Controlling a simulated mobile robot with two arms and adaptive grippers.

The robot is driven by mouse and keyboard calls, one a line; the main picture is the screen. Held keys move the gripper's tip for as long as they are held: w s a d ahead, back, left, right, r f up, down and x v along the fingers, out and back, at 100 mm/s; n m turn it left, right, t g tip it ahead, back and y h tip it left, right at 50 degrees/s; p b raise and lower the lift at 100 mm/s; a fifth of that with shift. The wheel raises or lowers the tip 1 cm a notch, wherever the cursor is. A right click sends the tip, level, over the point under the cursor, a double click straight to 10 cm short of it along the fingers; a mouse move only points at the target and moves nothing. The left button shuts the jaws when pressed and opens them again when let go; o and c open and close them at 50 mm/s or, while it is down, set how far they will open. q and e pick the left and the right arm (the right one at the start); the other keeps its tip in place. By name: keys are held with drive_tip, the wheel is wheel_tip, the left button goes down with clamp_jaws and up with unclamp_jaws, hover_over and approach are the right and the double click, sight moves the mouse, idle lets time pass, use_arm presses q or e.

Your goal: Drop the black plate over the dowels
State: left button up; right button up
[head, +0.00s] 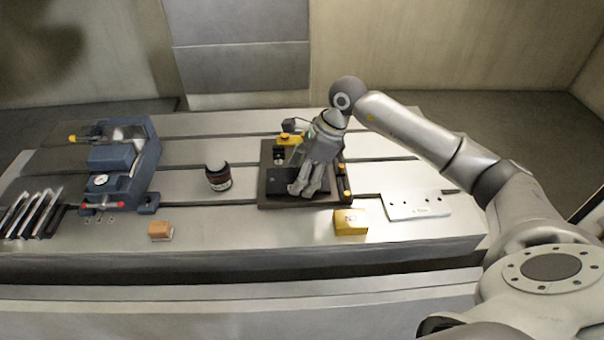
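A dark mould base (264,202) lies on the slotted metal table, with yellow-topped parts along its back and right edges. The black plate (279,184) appears as a darker flat piece on the base, partly hidden by my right gripper. My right gripper (304,190) reaches down over the plate, its fingers at or just above it. I cannot tell whether the fingers touch the plate or grip it. The dowels cannot be made out. My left gripper is not in view.
A blue vise (118,172) stands at the left, with several metal bars (33,214) beside it. A dark jar (218,180), an orange block (160,231), a yellow box (350,222) and a pale plate with holes (417,204) surround the base. Clear table lies between block and box.

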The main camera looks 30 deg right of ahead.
drive_tip(key=o, duration=1.4)
drive_tip(key=shift+o, duration=0.2)
drive_tip(key=shift+f, duration=0.1)
drive_tip(key=v, duration=1.2)
